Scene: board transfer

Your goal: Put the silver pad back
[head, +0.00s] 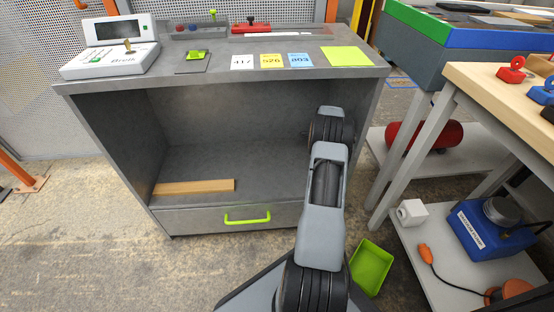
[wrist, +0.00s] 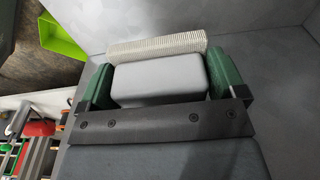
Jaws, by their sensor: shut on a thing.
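In the wrist view my gripper (wrist: 160,82) has its two green fingers on either side of a smooth silver-grey block, the silver pad (wrist: 158,78). The fingers are shut on it. A pale, finely ribbed strip (wrist: 158,45) runs along the far side of the block. I cannot tell whether it is part of the pad. In the head view my arm reaches toward the open right part of the grey cabinet (head: 228,213), and my own forearm hides the gripper and pad.
A wooden strip (head: 195,187) lies on the cabinet's shelf at left. The cabinet top holds a white device (head: 112,58), number cards (head: 271,61) and a yellow-green square (head: 346,56). A green bin (head: 370,267) stands on the floor. A wooden-topped table (head: 500,90) stands at right.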

